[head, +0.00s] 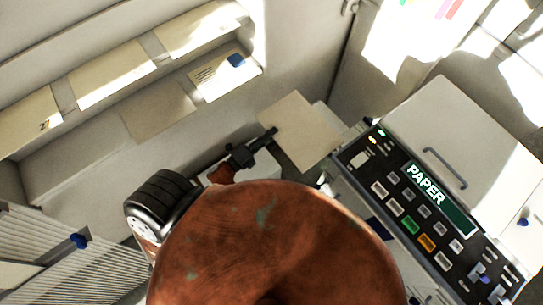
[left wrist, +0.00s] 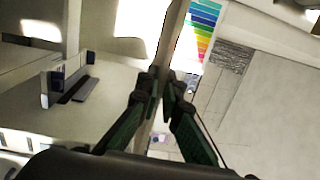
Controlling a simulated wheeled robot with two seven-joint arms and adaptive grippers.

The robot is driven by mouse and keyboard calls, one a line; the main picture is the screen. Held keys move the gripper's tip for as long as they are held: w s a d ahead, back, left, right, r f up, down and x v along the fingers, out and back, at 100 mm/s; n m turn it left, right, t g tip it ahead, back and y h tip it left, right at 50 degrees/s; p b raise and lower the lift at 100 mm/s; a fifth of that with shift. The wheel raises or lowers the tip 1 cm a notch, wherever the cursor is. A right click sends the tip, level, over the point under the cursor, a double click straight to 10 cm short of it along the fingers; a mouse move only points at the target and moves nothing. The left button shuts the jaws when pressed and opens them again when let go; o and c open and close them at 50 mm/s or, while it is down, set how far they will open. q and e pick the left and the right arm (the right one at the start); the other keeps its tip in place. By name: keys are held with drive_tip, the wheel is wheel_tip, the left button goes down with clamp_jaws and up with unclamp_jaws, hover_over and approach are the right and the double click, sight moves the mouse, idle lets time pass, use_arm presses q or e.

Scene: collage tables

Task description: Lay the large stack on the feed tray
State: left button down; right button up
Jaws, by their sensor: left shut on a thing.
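My left gripper (head: 262,143) is shut on the large stack (head: 300,130), a flat tan sheaf of paper, gripped near its left edge in the head view. In the left wrist view the fingers (left wrist: 163,88) close on the stack (left wrist: 170,38), seen edge-on as a thin pale strip. The stack is held beside the left end of the copier's control panel. A pale surface with upright guides and a dark slot, which looks like the feed tray (left wrist: 112,98), lies left of the fingers in the wrist view. I cannot make out the tray clearly in the head view. My right gripper is not in view.
The copier (head: 455,120) stands at right, with a handled cover and a lit display (head: 440,198) reading PAPER. Wall shelves (head: 150,75) hold tan sheets at upper left. A slatted rack (head: 70,255) is at lower left. My own body hides the lower middle.

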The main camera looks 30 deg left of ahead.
use_arm(q)
wheel_tip(320, 180, down, 18)
drive_tip(key=b, duration=1.4)
drive_tip(key=d+f+b+x, duration=0.2)
drive_tip(key=b+x, duration=0.5)
drive_tip(key=x, duration=2)
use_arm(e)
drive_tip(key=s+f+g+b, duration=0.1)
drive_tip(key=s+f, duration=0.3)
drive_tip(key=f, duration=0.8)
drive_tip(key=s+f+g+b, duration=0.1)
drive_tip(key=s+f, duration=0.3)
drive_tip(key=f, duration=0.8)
use_arm(q)
wheel_tip(320, 180, down, 6)
drive_tip(key=b, duration=0.2)
drive_tip(key=shift+g, duration=0.4)
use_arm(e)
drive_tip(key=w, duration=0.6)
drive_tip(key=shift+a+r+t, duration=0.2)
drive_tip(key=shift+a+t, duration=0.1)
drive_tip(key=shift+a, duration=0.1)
use_arm(q)
drive_tip(key=shift+s+d, duration=0.1)
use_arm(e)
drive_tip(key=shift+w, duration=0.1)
